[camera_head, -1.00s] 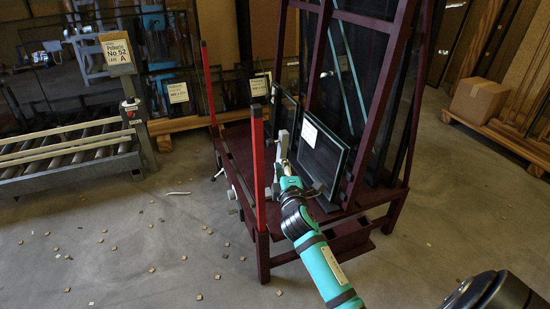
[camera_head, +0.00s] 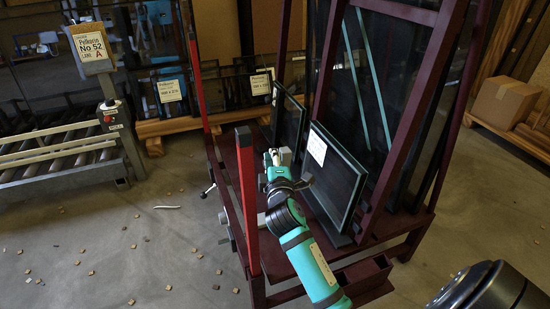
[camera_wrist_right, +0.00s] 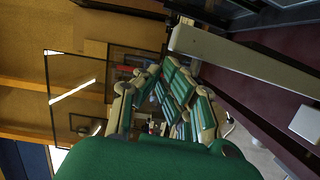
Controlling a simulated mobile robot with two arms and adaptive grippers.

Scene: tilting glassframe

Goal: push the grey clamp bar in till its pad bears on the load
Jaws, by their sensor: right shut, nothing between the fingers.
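The load is glass panes on the dark red rack: a near pane with a white label (camera_head: 338,180) and a smaller pane behind it (camera_head: 288,118). A grey piece of the clamp bar (camera_head: 285,156) shows beside my right gripper (camera_head: 273,160), between the red posts and the panes. In the wrist view a long grey bar (camera_wrist_right: 245,68) runs diagonally past the fingers. My right gripper (camera_wrist_right: 178,100) is shut and empty there. Whether it touches the bar, and whether the pad meets the glass, I cannot tell; my arm hides much. My left gripper is out of view.
Two red posts (camera_head: 247,195) edge the rack's left side. A dark red A-frame (camera_head: 395,120) with larger panes stands at right. A roller conveyor (camera_head: 60,150) is at left. Small chips litter the open floor. A cardboard box (camera_head: 503,100) sits at far right.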

